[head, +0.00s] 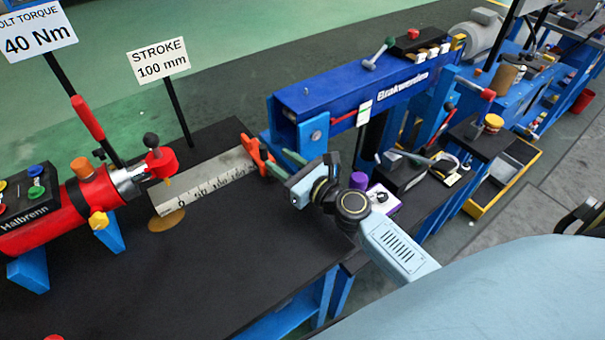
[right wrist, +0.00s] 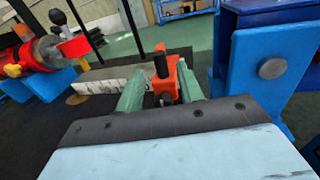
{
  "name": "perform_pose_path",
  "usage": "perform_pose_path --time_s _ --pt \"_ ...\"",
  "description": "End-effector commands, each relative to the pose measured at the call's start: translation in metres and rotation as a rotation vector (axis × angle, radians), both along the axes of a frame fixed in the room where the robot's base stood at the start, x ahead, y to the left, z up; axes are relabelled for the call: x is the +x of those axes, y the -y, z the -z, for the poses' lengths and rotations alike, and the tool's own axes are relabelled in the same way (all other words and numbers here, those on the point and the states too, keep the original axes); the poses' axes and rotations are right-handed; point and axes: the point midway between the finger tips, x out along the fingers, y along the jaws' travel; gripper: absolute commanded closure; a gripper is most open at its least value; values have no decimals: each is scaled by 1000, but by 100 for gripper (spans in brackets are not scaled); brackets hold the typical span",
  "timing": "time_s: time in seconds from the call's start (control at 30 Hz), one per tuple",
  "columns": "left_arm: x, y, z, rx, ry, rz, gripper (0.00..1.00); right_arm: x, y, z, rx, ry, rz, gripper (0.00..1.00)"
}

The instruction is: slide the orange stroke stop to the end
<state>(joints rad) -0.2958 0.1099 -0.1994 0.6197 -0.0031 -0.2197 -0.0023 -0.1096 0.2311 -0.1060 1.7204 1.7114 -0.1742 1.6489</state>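The orange stroke stop (head: 262,158) sits at the right end of the pale ruler rail (head: 212,178), whose printed 0 is at the left end. In the right wrist view the stop (right wrist: 178,82) shows with a black knob on top. My right gripper (head: 278,166) is at the stop, coming from the right. In the right wrist view its two green fingers (right wrist: 160,92) stand apart, with the stop between or just beyond their tips. A gap shows at the left finger; contact at the right finger is unclear. My left gripper is not in view.
A red cylinder (head: 60,220) with a red block and black knob (head: 160,160) stands at the rail's left end. A sign post (head: 178,110) rises behind the rail. A blue press frame (head: 300,125) stands close behind and right of my gripper. The black bench top (head: 240,260) in front is clear.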

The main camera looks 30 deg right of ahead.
Motion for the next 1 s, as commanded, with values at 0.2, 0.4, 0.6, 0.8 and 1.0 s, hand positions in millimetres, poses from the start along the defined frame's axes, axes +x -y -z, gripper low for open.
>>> perform_pose_path --time_s 0.2,0.4,0.6,0.8,1.0 --pt "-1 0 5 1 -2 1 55 -41 13 2 -2 -3 0 63" --pt "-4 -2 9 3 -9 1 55 -60 19 1 -1 -1 0 63" --pt "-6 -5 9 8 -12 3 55 -64 21 0 -2 1 0 63" --pt "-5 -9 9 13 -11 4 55 -63 21 0 -2 1 0 63" --pt "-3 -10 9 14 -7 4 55 -63 21 0 -2 1 0 63"
